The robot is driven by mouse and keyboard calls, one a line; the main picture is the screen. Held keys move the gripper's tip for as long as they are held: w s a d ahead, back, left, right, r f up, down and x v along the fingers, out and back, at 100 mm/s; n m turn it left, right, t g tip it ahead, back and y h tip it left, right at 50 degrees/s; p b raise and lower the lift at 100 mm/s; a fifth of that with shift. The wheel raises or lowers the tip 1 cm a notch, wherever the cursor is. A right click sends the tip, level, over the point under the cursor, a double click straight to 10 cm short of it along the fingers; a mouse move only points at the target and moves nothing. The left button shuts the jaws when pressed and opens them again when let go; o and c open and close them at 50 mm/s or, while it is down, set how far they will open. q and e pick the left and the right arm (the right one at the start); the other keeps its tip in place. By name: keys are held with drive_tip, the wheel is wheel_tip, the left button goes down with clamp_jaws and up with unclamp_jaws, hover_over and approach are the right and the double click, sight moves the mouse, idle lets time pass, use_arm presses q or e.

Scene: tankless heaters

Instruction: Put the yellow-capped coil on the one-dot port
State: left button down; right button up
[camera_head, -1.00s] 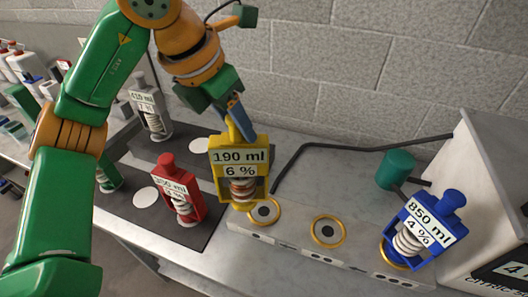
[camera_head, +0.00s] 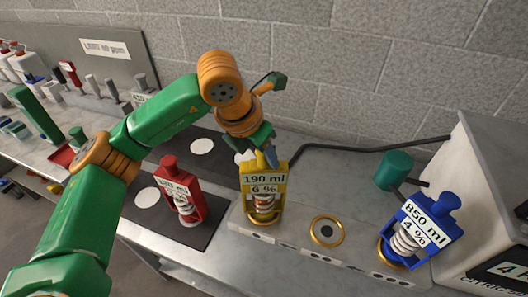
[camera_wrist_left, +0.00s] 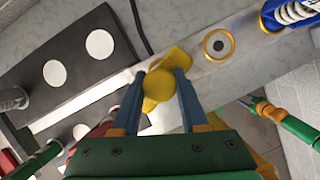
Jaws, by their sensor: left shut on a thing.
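The yellow-capped coil (camera_head: 264,187), labelled 190 ml 6 %, stands roughly upright at the leftmost port (camera_head: 250,217) of the pale block. The coil hides most of that port; I cannot tell whether it is seated or just above. My left gripper (camera_head: 270,157) comes from above and is shut on the coil's yellow top. In the left wrist view the two blue fingers (camera_wrist_left: 161,78) flank the yellow cap (camera_wrist_left: 158,88). The middle port (camera_head: 327,230) is an empty gold ring. The port dots are too small to count.
A blue coil (camera_head: 422,230), labelled 850 ml 4 %, stands at the right port, near a green cylinder (camera_head: 394,170) and a pale box (camera_head: 490,200). A red coil (camera_head: 181,190) stands on the dark mat (camera_head: 140,213) at left. A dark pipe runs behind the ports.

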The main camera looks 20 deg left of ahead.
use_arm(q)
drive_tip(key=shift+f, duration=0.1)
drive_tip(key=shift+c, duration=2.2)
unclamp_jaws()
drive_tip(key=shift+r, duration=0.3)
drive_tip(key=shift+s+r, duration=0.15)
drive_tip(key=shift+r, duration=0.15)
drive_tip(key=v, duration=1.1)
drive_tip(key=shift+s, duration=0.1)
